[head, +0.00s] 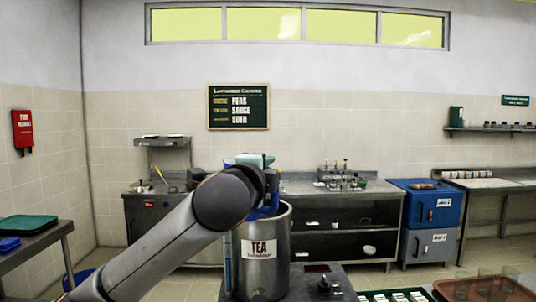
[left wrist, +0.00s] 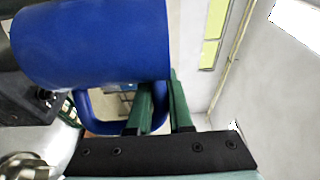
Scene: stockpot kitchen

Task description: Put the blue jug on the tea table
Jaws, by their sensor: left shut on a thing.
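The blue jug (left wrist: 90,45) fills the upper left of the left wrist view, with its handle toward the fingers. My left gripper (left wrist: 160,95) is shut on the jug's handle with its green fingers. In the head view my left arm reaches forward from the lower left and hides most of the jug. Only bits of blue show beside the wrist, in front of and above the rim of the steel TEA urn (head: 262,270). The steel table (head: 335,272) under the urn shows at the bottom of the head view. My right gripper is not in view.
A green tray with white cards (head: 397,295) and a brown tray with glasses (head: 485,289) lie right of the urn. A control box (head: 325,284) is close to the urn. A steel counter (head: 335,188) and blue and grey cabinets (head: 428,210) stand along the back wall.

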